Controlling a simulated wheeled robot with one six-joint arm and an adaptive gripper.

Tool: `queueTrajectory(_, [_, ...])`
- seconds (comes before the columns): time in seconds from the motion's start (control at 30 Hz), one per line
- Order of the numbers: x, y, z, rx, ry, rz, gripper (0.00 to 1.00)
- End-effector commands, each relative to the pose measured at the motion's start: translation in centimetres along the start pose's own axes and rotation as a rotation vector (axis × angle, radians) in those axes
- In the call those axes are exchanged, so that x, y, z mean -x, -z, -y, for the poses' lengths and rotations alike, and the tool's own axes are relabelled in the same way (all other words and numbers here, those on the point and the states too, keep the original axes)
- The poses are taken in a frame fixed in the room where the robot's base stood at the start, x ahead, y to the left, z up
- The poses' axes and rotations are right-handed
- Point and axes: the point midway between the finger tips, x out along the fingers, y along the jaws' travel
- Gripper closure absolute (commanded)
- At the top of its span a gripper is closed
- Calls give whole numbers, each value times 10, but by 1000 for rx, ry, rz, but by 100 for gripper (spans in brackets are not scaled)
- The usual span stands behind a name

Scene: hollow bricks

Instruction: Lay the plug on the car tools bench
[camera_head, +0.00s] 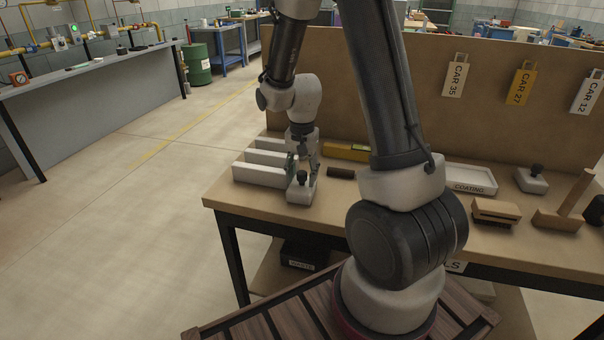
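The wooden-topped bench (330,220) stands in front of me, its sign mostly hidden behind my arm, with only "LS" readable. My gripper (302,168) points down over the left part of the bench top, right above a pale block with a black knob (300,194). A similar pale block with a black knob (531,184) sits at the right. I cannot tell which thing is the plug. The fingers are small and partly hidden, so I cannot tell whether they are open, or whether they touch the knob.
Several pale long blocks (258,175) lie left of the gripper. A dark brown piece (341,173), a yellow level (346,152), a "COATING" tray (470,179), a brush (496,212) and a wooden tool (566,205) also lie there. A backboard (330,75) closes the rear.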

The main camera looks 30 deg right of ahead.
Motion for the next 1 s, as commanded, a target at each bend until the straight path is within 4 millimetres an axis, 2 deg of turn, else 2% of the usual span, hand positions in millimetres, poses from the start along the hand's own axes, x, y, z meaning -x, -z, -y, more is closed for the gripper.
queueTrajectory(0.17, [2, 0, 0, 0, 1, -1, 53])
queueTrajectory(0.27, [13, 1, 1, 0, 3, -3, 53])
queueTrajectory(0.6, [86, 1, 1, 0, 4, -4, 53])
queueTrajectory(0.7, [102, 1, 1, 0, 3, -3, 53])
queueTrajectory(0.87, [120, 0, 0, 4, 4, -4, 53])
queueTrajectory(1.0, [148, -12, -13, 74, 31, -32, 53])
